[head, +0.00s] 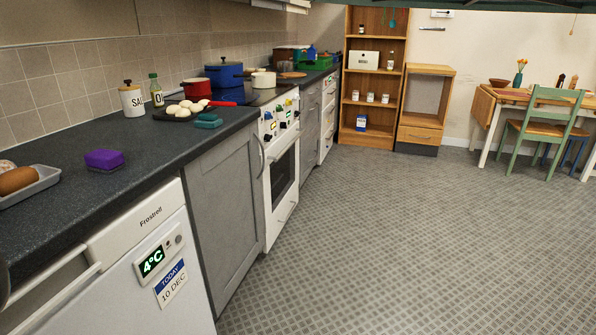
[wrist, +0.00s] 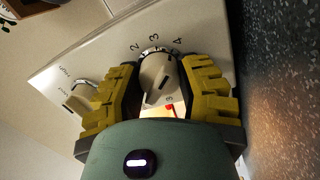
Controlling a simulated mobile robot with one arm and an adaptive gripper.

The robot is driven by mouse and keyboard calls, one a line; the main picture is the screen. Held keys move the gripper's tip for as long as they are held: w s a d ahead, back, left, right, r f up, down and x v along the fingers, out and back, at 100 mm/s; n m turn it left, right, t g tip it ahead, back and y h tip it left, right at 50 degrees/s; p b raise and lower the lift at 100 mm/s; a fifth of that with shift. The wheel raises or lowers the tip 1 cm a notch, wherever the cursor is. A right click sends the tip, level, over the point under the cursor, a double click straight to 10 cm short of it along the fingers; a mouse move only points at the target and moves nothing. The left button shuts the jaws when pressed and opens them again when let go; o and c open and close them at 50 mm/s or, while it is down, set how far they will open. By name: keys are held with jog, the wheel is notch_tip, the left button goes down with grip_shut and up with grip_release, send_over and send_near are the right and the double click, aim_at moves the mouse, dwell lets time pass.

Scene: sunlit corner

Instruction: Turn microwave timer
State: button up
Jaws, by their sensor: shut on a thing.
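In the wrist view, a pale panel carries a beige timer knob (wrist: 156,78) with the numbers 2, 3 and 4 printed around its top. My gripper (wrist: 158,70) has its yellow ribbed fingers on either side of this knob and is shut on it. A small red mark shows just below the knob. A second, similar knob (wrist: 82,97) sits on the same panel to the left, beside the left finger. The body of the microwave does not show in the head view, and neither does my gripper.
In the wrist view a dark speckled surface (wrist: 280,100) lies close on the right. The patterned floor (head: 400,230) is clear.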

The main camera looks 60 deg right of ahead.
jog(key=shift+f, duration=0.25)
jog(key=o, duration=1.2)
jog(key=shift+r, duration=0.2)
jog(key=shift+o, duration=0.2)
jog(key=v, duration=1.2)
